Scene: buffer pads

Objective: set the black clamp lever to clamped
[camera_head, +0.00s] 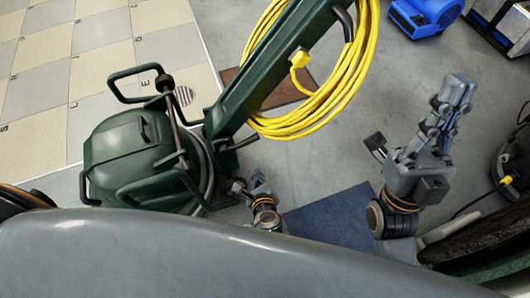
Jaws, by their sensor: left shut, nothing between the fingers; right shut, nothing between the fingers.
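A dark green floor machine (125,150) stands at the left, with a long green handle column (265,75) leaning up to the right. Black bars and fittings (163,84) sit on the machine. I cannot tell which of them, if any, is the black clamp lever or how it is set. My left gripper (258,180) is shut and empty, low in front of my body, just right of the machine's lower right side. It looks apart from the machine. My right gripper (458,92) is shut and empty, raised at the right, well away from the machine.
A coiled yellow cable (345,98) hangs on the column. A blue mat (335,215) and a brown mat (272,88) lie on grey floor. A blue blower (425,14) stands at the back right. Dark equipment (515,165) edges the right side.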

